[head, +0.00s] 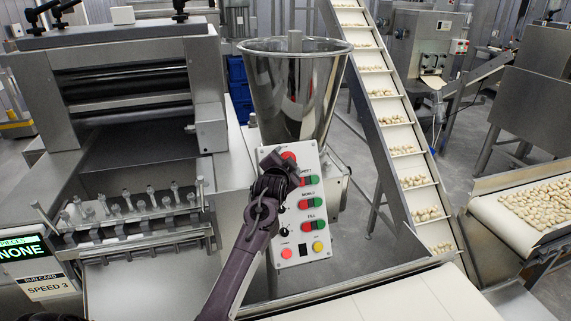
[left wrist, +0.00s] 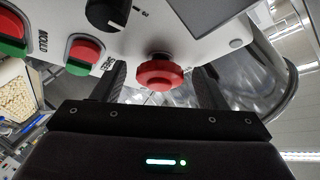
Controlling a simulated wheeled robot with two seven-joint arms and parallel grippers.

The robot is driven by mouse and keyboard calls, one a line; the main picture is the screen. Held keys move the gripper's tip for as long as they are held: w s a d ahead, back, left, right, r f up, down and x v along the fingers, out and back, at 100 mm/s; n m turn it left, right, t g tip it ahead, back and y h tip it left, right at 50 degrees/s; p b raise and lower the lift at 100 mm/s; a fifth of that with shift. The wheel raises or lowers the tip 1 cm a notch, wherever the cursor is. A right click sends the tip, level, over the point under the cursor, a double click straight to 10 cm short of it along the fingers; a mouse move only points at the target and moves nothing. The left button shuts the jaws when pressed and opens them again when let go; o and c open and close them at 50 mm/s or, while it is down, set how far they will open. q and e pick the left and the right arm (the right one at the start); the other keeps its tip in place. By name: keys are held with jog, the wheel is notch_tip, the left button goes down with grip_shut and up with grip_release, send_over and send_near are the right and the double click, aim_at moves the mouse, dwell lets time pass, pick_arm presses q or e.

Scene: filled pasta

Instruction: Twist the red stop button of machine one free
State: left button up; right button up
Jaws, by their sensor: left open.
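The red stop button (head: 289,156) is a round knob at the top of the white control panel (head: 312,263) beside the steel hopper, partly hidden by my gripper. In the left wrist view the red stop button (left wrist: 160,72) stands out from the panel face, centred between the two dark fingers. My left gripper (head: 287,167) is at the upper part of the panel, over the button. Its fingers (left wrist: 163,82) are open, one on each side of the button, with a visible gap on both sides. My right gripper is not in view.
Red and green button pairs (head: 309,204) lie just below, with a black knob (left wrist: 107,14) nearby. The steel hopper (head: 295,95) rises close behind the panel. A roller machine (head: 120,85) stands left; an inclined conveyor (head: 387,106) carrying pasta pieces runs at right.

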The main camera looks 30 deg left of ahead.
pick_arm(q)
jog(key=b+v, duration=0.2)
jog(key=v, duration=0.5)
jog(key=shift+s+b, duration=0.3)
jog(key=shift+b, duration=0.05)
jog(key=shift+d, duration=0.2)
